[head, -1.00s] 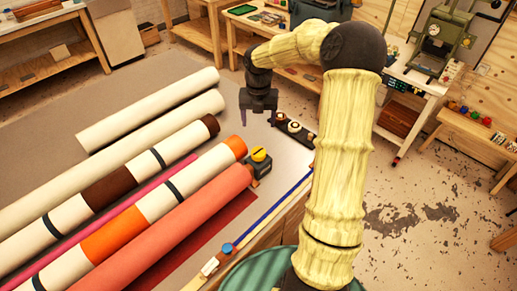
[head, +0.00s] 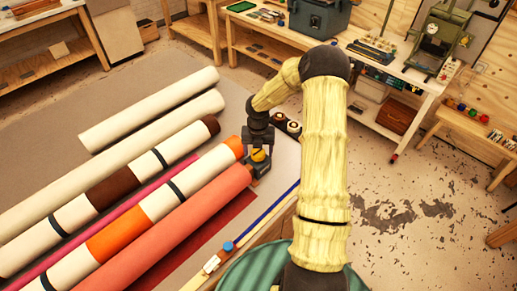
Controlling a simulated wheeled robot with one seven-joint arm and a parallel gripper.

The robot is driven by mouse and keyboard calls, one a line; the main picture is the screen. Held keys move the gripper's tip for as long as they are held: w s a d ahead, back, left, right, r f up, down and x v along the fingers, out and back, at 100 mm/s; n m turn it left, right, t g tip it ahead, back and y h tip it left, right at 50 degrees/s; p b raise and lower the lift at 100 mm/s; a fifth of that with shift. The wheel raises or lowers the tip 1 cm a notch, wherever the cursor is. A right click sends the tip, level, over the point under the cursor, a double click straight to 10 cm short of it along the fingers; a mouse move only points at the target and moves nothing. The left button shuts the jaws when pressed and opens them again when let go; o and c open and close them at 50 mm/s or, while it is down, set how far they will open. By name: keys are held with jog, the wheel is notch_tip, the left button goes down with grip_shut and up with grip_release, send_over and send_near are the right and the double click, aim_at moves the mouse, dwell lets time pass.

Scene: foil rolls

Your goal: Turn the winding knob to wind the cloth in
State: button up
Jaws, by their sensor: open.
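The winding knob (head: 259,156) is a small yellow cap on a dark box (head: 261,169) at the right end of the rolls. My gripper (head: 258,147) is open and points down right at the knob, hiding part of it. Whether the fingers touch the knob is too small to tell. The salmon-red cloth roll (head: 180,226) lies beside the box, with a dark red flat strip (head: 205,242) of cloth along its front side.
Several other long rolls lie side by side, among them an orange-banded roll (head: 107,240) and a cream roll (head: 150,107). A dark holder with round pieces (head: 292,128) stands just behind my gripper. A blue rod (head: 265,215) runs along the table's front edge.

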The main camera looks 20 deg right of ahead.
jog(key=shift+s, duration=0.1)
jog(key=c, duration=1)
